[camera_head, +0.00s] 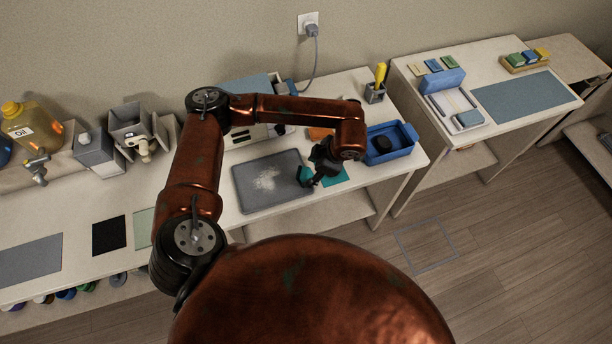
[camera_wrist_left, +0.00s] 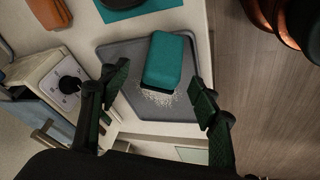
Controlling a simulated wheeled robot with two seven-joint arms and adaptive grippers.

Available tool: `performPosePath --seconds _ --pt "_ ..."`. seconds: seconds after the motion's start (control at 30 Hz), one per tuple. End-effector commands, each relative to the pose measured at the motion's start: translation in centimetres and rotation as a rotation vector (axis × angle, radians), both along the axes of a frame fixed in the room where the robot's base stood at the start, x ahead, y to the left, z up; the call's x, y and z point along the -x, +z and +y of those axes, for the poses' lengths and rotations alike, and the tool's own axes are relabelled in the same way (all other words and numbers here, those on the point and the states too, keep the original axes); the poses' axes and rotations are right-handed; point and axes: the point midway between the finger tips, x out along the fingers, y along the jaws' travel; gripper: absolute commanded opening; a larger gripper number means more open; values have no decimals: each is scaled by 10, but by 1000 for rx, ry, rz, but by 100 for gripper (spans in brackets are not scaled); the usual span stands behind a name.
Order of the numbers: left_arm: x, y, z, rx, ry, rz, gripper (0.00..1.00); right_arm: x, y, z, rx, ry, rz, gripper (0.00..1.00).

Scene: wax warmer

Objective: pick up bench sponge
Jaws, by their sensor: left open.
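The bench sponge, a teal block (camera_wrist_left: 168,60), sits over the grey tray (camera_wrist_left: 118,52) in the left wrist view, with white grains beside its near end. In the head view the sponge (camera_head: 304,174) shows as a small teal patch at the tray's right side (camera_head: 240,197), partly hidden by my gripper. My left gripper (camera_wrist_left: 160,88) is open, one finger on each side of the sponge's near part, with visible gaps to both sides. My right gripper is not in view.
A teal mat (camera_head: 338,179) lies right of the tray, and a blue bin (camera_head: 400,150) holding a dark round thing stands beyond it. The white appliance with a dark knob (camera_wrist_left: 62,88) is close to my left gripper. An orange item (camera_wrist_left: 48,12) lies near it.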

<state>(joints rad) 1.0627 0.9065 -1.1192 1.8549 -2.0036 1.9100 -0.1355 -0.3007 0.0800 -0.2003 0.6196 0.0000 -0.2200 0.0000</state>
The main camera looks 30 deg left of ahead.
Motion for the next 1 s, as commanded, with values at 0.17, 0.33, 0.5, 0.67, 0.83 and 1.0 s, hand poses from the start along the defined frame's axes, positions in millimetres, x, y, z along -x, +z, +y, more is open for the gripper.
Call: performPosePath --seconds 0.17,0.33,0.5,0.67,0.83,1.0 --pt "6 -19 17 0 4 4 56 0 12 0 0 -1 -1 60" --pt "6 -37 25 2 5 3 56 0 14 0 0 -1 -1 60" --pt "5 -41 26 3 3 0 56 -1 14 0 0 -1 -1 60" --pt "5 -41 26 3 4 1 53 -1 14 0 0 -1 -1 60" --pt "5 -41 25 3 3 1 41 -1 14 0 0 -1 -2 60" --pt "5 -41 25 3 3 1 30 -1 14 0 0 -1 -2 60"
